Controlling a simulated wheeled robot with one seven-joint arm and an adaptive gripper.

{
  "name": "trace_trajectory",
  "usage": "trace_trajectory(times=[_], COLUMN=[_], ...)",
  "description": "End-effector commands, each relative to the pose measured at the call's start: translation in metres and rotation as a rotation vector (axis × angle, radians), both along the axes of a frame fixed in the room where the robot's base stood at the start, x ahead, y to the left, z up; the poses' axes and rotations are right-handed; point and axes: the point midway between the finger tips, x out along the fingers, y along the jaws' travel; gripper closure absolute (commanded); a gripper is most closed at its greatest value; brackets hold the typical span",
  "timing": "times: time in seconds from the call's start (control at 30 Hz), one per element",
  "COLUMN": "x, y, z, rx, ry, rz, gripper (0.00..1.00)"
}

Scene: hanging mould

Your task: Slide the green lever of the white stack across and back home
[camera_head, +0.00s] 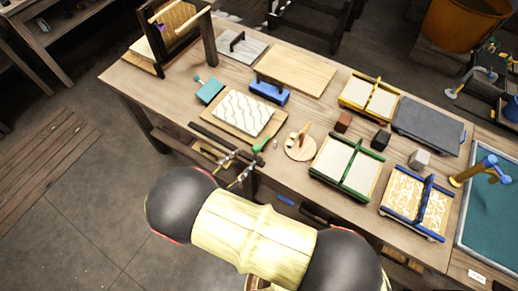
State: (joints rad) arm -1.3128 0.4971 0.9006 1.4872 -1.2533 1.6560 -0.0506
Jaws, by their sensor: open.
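The white stack (242,112) is a white slab with wavy grey lines on a wooden board, left of the table's middle. A dark rail (208,134) runs along its front side. The green lever (262,144), with a rounded green knob, stands at the right end of this rail, near the front edge. My gripper (243,162) is just in front of the lever, its two fingers spread and pointing toward it. It looks empty. The fingertips look close to the lever but apart from it; the exact gap cannot be told. My wrist hides the gripper's base.
A round wooden disc (301,148) with small items lies right of the lever. A green-framed tray (345,167) and a blue-framed tray (416,204) stand further right. A blue block (269,93) and a teal block (210,90) sit behind and left of the stack.

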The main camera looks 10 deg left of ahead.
Motion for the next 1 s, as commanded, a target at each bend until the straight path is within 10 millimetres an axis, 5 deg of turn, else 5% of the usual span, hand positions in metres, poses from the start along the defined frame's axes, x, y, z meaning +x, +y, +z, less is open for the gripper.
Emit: trace_trajectory(times=[0.43, 0.83, 1.0], x=[0.051, 0.057, 0.057], y=[-0.036, -0.039, -0.039], z=[-0.001, 0.000, 0.000], rx=[0.001, 0.002, 0.002], ry=[0.003, 0.003, 0.003], rz=[-0.005, -0.002, -0.002], gripper=[0.59, 0.60, 0.69])
